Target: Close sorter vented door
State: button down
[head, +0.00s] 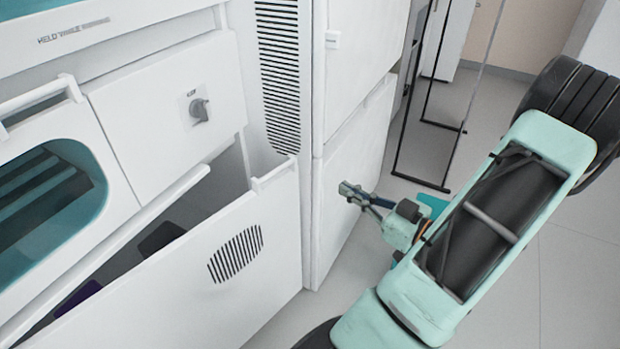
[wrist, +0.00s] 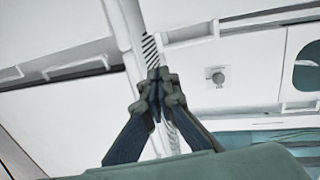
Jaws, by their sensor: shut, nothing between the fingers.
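The sorter's vented door (head: 185,270) is a wide white panel with a round patch of dark slots and a bar along its top edge. It is tilted outward, with a dark gap behind it showing the inside of the sorter. My gripper (head: 343,191) is to the right of the door, apart from it, in front of a white cabinet. The fingers are shut and empty. In the wrist view the closed fingertips (wrist: 155,78) are at the middle, in front of the white machine front. I cannot clearly pick out the vented door in that view.
A panel with a grey knob (head: 198,108) is above the open door; the knob also shows in the wrist view (wrist: 218,77). A teal window (head: 50,185) is at the left. A tall vent strip (head: 279,70) is behind. A thin black frame (head: 455,150) stands on the floor.

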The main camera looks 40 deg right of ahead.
jog(key=b, duration=0.4)
send_near(296, 159)
jog(key=w, duration=0.4)
jog(key=w+a, duration=0.1)
jog(key=w, duration=0.1)
jog(key=shift+w+f, duration=0.2)
jog(key=shift+w, duration=0.2)
jog(key=shift+w+d, duration=0.1)
